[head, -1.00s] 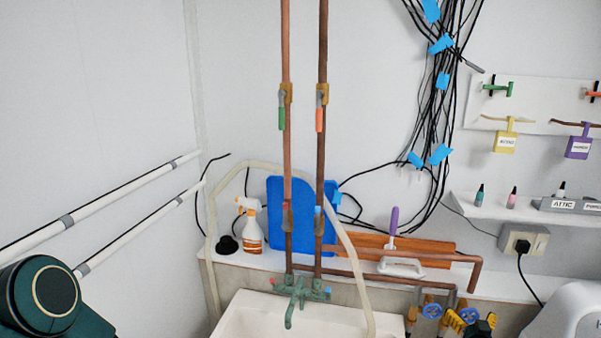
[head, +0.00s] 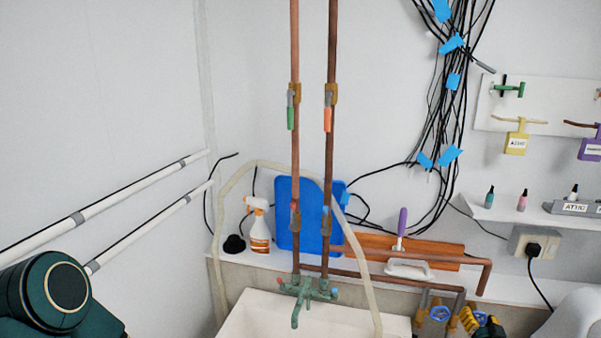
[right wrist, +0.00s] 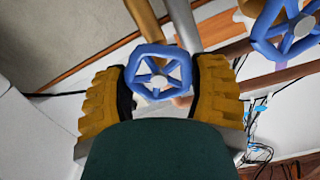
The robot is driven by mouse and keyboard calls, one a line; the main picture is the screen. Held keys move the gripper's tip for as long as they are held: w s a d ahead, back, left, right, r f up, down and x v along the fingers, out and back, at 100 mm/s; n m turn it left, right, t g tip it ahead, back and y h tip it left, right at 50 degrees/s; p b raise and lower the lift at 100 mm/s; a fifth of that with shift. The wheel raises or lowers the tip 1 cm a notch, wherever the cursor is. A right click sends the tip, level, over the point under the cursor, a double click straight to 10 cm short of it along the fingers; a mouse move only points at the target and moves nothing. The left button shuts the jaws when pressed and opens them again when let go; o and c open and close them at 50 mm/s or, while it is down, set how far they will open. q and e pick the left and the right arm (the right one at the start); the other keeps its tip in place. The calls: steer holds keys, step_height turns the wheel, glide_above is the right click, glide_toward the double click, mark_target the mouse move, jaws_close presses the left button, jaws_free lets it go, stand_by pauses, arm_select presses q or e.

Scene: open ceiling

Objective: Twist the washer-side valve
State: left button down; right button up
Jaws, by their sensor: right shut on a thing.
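Two blue valve wheels sit on pipes low at the right. My right gripper (head: 480,321), with yellow padded fingers, is at the right-hand one, nearer the white appliance (head: 574,318). In the right wrist view my right gripper (right wrist: 158,90) is shut on that blue wheel (right wrist: 158,54), one finger on each side of its rim. The other blue wheel (head: 440,314) stands free to its left in the head view; it also shows at the upper right of the wrist view (right wrist: 289,28). My left gripper is out of view.
A white sink (head: 260,321) with a green faucet (head: 306,290) stands left of the valves. Copper pipes (head: 420,256) run just above them. A purple-handled tool (head: 402,230) and an orange board (head: 365,245) are on the ledge. A socket with a plug (head: 533,246) is at right.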

steer(key=shift+f, duration=0.15)
steer(key=shift+s+m, duration=0.15)
steer(key=shift+m, duration=0.55)
arm_select(q)
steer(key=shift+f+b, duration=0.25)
steer(key=shift+b, duration=0.05)
arm_select(e)
steer(key=shift+f+m, duration=0.15)
steer(key=shift+m, duration=0.35)
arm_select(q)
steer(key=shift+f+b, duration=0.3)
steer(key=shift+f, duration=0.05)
arm_select(e)
steer(key=shift+m, duration=0.4)
